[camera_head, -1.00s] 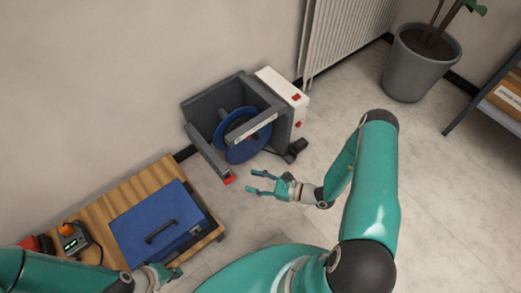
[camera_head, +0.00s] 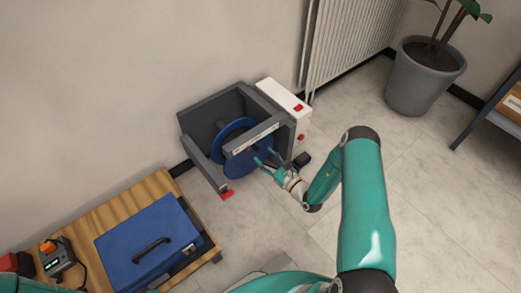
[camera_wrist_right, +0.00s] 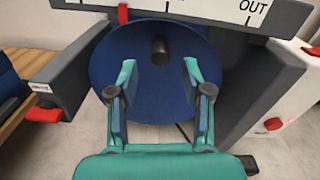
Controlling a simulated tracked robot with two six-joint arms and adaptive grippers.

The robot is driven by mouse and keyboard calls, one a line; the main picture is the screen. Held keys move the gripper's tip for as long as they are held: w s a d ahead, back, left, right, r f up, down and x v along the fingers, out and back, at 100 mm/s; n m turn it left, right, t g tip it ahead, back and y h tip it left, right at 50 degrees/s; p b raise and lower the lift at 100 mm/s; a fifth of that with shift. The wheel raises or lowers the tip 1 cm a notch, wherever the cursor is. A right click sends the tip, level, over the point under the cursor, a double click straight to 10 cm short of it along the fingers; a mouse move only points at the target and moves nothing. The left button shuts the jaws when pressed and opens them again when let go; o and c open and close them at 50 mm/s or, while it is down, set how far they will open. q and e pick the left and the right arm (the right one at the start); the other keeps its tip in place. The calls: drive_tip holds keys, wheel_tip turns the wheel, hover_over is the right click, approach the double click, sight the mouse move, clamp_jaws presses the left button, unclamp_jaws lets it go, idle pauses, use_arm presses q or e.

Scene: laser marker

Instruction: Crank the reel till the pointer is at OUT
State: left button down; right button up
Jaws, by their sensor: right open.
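The blue reel (camera_head: 233,130) sits in a grey open-topped frame (camera_head: 187,122) against the wall. In the right wrist view, the reel's disc (camera_wrist_right: 110,60) faces me with a dark round handle (camera_wrist_right: 160,50) near its top. A white scale strip (camera_wrist_right: 195,10) above it reads OUT at its right end. The red pointer (camera_wrist_right: 123,13) is well left of OUT. My right gripper (camera_head: 266,157) is open and empty in front of the disc. In the right wrist view the handle lies between and beyond its fingertips (camera_wrist_right: 160,68), apparently untouched. My left gripper is out of view.
A white box with red buttons (camera_head: 284,97) adjoins the frame's right side. A red-ended grey arm (camera_head: 207,167) juts out at the frame's left. A wooden table (camera_head: 110,210) with a blue case (camera_head: 150,235) stands left. Open floor (camera_head: 270,220) lies in front.

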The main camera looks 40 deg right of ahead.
sight(257, 149)
drive_tip(key=shift+w+a+b, duration=0.15)
drive_tip(key=shift+w+b, duration=0.15)
drive_tip(key=shift+w, duration=1)
drive_tip(key=shift+w+a+b, duration=0.1)
drive_tip(key=shift+w+b, duration=0.15)
drive_tip(key=shift+w, duration=1)
